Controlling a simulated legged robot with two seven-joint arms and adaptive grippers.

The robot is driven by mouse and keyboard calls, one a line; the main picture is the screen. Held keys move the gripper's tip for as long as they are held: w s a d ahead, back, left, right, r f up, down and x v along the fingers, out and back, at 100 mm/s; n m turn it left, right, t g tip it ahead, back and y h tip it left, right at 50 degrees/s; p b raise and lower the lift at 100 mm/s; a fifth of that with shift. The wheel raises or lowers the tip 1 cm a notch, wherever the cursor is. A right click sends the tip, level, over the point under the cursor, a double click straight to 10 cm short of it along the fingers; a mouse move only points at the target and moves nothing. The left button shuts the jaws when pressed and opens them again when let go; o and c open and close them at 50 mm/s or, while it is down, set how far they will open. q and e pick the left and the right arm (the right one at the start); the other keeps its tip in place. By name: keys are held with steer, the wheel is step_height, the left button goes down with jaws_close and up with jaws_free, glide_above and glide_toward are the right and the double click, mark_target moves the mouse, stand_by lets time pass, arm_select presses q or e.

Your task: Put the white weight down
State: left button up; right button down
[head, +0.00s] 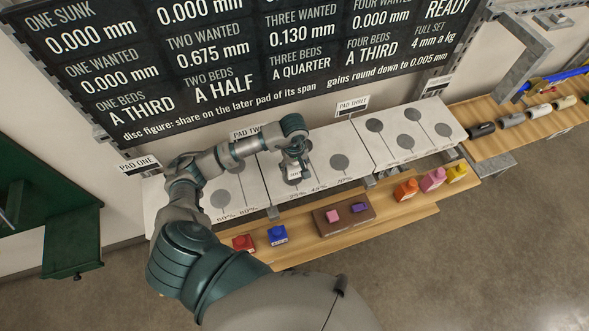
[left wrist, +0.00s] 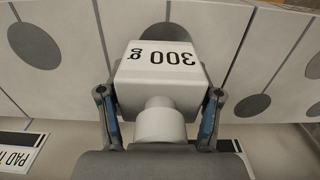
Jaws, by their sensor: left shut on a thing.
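The white weight (left wrist: 158,62), marked 300 g, sits between the two fingers of my left gripper (left wrist: 158,95) in the left wrist view, with a finger on each side of its neck. In the head view my left gripper (head: 297,160) points down over the left part of pad two (head: 318,181), at the grey disc by the 25% mark. The weight (head: 298,171) is mostly hidden there by the gripper. I cannot tell whether its base touches the pad. My right gripper is not in view.
Pad one (head: 246,204) is left, partly behind my arm; pad three (head: 420,148) is right. A wooden shelf (head: 395,213) in front carries red, blue, orange, pink and yellow weights and a brown block (head: 343,218). The board (head: 250,60) stands behind the pads. Pad two's other discs are bare.

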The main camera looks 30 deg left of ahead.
mark_target(293, 171)
arm_select(q)
steer(key=f, duration=0.1)
steer(key=a+f+p, duration=0.1)
steer(key=shift+f, duration=0.35)
steer(key=shift+a+f, duration=0.45)
steer(key=shift+f, duration=0.1)
steer(key=o, duration=1.2)
steer(key=shift+d, duration=0.15)
steer(key=shift+o, duration=1)
steer(key=shift+d, duration=0.2)
steer(key=shift+d+r, duration=0.1)
steer(key=shift+d, duration=0.2)
steer(key=shift+r, duration=0.2)
steer(key=r, duration=0.3)
steer(key=r+b, duration=0.1)
steer(key=r, duration=0.3)
steer(key=r+b, duration=0.1)
steer(key=r, duration=0.2)
steer(key=shift+a+r, duration=0.2)
steer(key=shift+a, duration=0.2)
steer(key=shift+d+r+b, duration=0.25)
steer(key=shift+r+b, duration=0.05)
steer(key=shift+r, duration=0.3)
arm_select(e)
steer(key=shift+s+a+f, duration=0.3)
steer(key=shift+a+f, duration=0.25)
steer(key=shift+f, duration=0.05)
